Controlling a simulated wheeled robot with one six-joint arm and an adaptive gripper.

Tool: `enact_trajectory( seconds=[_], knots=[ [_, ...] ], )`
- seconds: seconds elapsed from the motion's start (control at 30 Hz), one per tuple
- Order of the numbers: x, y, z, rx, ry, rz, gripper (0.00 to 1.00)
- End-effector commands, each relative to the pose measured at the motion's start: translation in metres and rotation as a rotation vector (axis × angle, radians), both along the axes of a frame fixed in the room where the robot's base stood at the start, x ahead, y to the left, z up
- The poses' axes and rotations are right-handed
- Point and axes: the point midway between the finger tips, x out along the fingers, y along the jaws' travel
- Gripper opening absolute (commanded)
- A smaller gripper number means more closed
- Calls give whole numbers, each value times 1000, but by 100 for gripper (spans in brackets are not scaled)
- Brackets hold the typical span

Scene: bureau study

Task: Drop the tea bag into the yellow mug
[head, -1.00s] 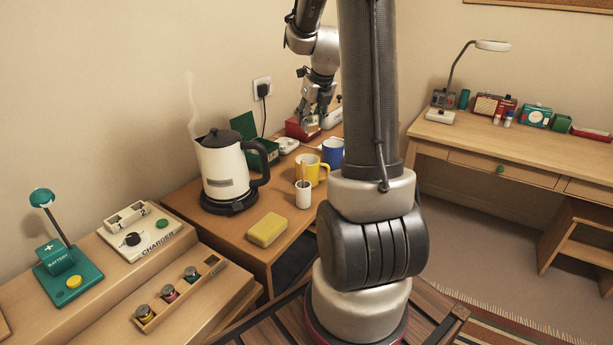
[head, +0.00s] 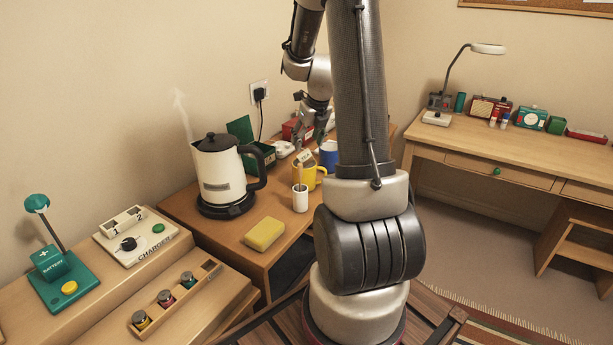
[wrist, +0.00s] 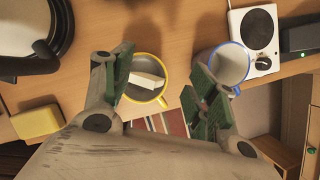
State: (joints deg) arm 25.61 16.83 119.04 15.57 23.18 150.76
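The yellow mug (head: 309,180) stands on the wooden desk, left of the blue mug (head: 328,156). The yellow mug (wrist: 163,98) and blue mug (wrist: 226,62) also show in the wrist view. The pale tea bag (head: 305,158) is at the yellow mug's mouth, its upper part above the rim. In the wrist view the tea bag (wrist: 148,82) lies within the rim's outline; how deep it sits I cannot tell. My gripper (head: 309,140) is above the mug. In the wrist view my gripper (wrist: 157,76) has its fingers wide apart, with neither touching the tea bag.
A white cup (head: 300,200) stands just in front of the yellow mug. The steaming kettle (head: 217,170) is to the left, with a yellow sponge (head: 264,234) nearer.

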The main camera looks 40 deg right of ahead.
Motion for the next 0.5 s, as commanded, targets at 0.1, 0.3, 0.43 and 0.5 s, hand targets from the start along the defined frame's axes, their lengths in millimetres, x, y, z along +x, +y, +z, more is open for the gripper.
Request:
enact_trajectory(
  seconds=[0.1,0.3,0.43,0.5],
  knots=[
    [0,0,0,0,0,0,65],
    [0,0,1,0,0,0,65],
    [-4,1,12,0,-2,0,65],
    [-8,1,23,-1,-3,0,65]
  ],
)
